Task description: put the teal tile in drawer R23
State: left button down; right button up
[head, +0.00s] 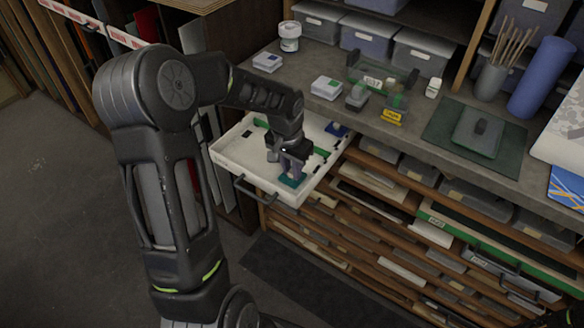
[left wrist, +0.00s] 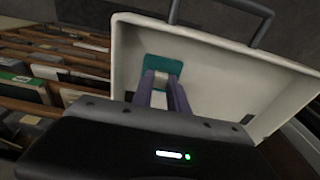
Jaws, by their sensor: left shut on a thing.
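The teal tile (head: 292,181) is inside a pulled-out white drawer (head: 234,161), near its front right corner. My left gripper (head: 291,170) reaches down into the drawer and is shut on the tile. In the left wrist view the teal tile (left wrist: 164,66) shows at the tips of the fingers (left wrist: 162,80), close to the drawer's front wall. I cannot tell whether the tile touches the drawer floor. No label reading R23 can be made out on the drawer.
A blue piece (head: 337,130) and green strips lie in the same drawer. Slotted shelves (head: 400,220) fill the front below. The floor at left is clear.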

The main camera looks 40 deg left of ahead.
aim_at(289, 180)
pick_arm(q)
jog(key=shift+f, duration=0.15)
jog(key=c, duration=1.3)
grip_release()
notch_tip(289, 180, up, 12)
jog(key=s+b, duration=0.1)
jog(key=shift+s, duration=0.2)
